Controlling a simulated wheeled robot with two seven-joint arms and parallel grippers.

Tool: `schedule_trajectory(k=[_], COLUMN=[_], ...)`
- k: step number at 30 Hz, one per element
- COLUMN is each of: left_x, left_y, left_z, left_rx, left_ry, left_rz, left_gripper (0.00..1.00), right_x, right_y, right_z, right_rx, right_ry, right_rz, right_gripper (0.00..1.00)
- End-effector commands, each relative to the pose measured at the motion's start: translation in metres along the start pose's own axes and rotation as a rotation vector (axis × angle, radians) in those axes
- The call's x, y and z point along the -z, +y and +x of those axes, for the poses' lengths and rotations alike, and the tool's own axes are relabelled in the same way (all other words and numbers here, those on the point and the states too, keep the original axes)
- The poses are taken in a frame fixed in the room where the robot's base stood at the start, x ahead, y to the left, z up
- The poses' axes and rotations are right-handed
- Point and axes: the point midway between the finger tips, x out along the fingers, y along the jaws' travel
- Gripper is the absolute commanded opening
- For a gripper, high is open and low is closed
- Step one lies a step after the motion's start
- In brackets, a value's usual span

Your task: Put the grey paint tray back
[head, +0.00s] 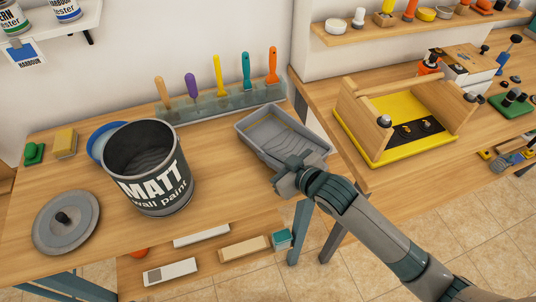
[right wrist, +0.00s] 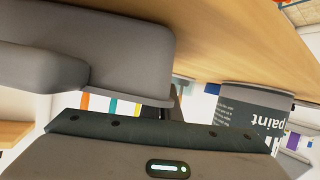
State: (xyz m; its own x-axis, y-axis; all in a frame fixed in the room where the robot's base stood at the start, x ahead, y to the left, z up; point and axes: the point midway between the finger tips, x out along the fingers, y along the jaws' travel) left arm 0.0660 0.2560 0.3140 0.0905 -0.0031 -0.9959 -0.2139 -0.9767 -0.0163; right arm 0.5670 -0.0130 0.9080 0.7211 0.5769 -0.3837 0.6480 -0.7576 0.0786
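The grey paint tray (head: 257,147) is at the right end of the left workbench, its near end at the bench's edge. My right gripper (head: 290,171) is at the tray's near end, over its rim. In the right wrist view, the tray's grey wall and rim (right wrist: 130,65) fill the upper left, very close to the gripper. The fingertips are mostly hidden, so I cannot tell whether they are open or closed on the rim. My left gripper is not in view.
An open paint can (head: 150,178) stands left of the tray, with a grey lid (head: 66,222) farther left. A rack (head: 222,102) of coloured-handled tools stands behind. A wooden holder with a yellow base (head: 382,150) is on the right bench. Bench space between can and tray is clear.

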Motion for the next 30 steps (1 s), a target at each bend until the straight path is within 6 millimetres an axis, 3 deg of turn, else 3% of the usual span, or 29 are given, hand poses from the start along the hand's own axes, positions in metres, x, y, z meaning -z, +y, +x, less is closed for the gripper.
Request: schedule_trajectory(k=[11,14,15,30], left_x=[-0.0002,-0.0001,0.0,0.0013], left_y=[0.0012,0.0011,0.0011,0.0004], left_z=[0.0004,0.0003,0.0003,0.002], left_rx=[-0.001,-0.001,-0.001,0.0], left_ry=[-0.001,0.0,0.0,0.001], left_rz=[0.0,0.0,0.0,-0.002], left_gripper=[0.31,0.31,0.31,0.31], right_x=[-0.0021,-0.0025,-0.0024,-0.0008], right_y=[-0.0001,-0.0002,-0.0002,-0.0002], right_z=[0.001,0.0011,0.0011,-0.0075], right_rx=[0.0,0.0,0.0,0.0], right_ry=[0.001,0.001,0.001,0.002], right_rz=[-0.001,-0.001,-0.001,-0.001], right_gripper=[0.0,0.19,0.21,0.21])
